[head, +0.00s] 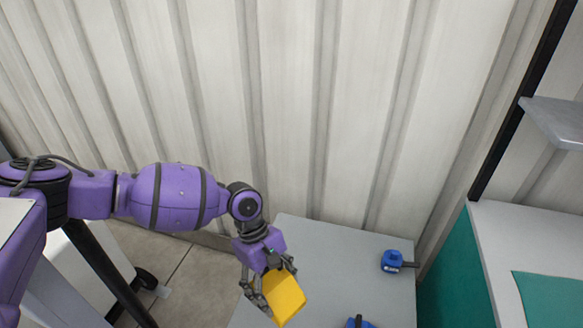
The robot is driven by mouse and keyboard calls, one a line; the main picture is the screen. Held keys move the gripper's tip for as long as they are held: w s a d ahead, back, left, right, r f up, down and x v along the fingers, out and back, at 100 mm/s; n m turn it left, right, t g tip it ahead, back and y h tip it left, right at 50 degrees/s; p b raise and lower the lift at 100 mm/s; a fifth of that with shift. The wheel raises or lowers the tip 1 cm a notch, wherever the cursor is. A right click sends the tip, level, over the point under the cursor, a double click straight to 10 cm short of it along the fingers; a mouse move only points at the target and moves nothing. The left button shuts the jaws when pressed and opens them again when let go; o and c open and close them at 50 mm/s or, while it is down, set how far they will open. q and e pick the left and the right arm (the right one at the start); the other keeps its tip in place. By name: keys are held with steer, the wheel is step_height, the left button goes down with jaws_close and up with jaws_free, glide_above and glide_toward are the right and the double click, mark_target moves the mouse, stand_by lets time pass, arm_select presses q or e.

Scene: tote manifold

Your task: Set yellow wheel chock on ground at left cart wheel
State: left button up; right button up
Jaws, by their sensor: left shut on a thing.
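My left gripper (268,283) is shut on the yellow wheel chock (284,298), a yellow block tilted in its fingers. It is held in front of or above a grey flat top (325,245); I cannot tell how high. A dark wheel (146,279) shows low on the left, at the foot of a pale cart-like body (92,262); I cannot tell whether it is the left cart wheel. My right gripper is out of view.
A blue device (392,261) sits on the grey top, and part of another blue one (357,322) shows at the bottom edge. A ribbed wall (300,110) stands behind. A teal-sided bench (446,275) and a grey shelf (556,120) are on the right. Tiled floor (190,275) shows at left.

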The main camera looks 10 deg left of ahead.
mark_target(272, 289)
arm_select(q)
steer(key=r+m, duration=0.1)
steer(key=r, duration=0.2)
steer(key=s+r+m+y+p, duration=0.1)
steer(key=r+m, duration=0.1)
steer(key=r, duration=0.2)
steer(key=r+m+g+p, duration=0.1)
steer(key=r+m, duration=0.1)
steer(key=r, duration=0.2)
steer(key=shift+s+a+r, duration=0.15)
steer(key=shift+s+r, duration=0.1)
steer(key=shift+s, duration=0.1)
steer(key=s+a+r+m+g+y+p, duration=0.1)
steer(key=r+m, duration=0.5)
steer(key=r, duration=0.6)
steer(key=s+a+y+p, duration=0.1)
steer(key=s+y, duration=0.1)
steer(key=s, duration=0.1)
steer(key=shift+s+a+m, duration=0.15)
steer(key=shift+a+m, duration=0.15)
steer(key=shift+m, duration=0.1)
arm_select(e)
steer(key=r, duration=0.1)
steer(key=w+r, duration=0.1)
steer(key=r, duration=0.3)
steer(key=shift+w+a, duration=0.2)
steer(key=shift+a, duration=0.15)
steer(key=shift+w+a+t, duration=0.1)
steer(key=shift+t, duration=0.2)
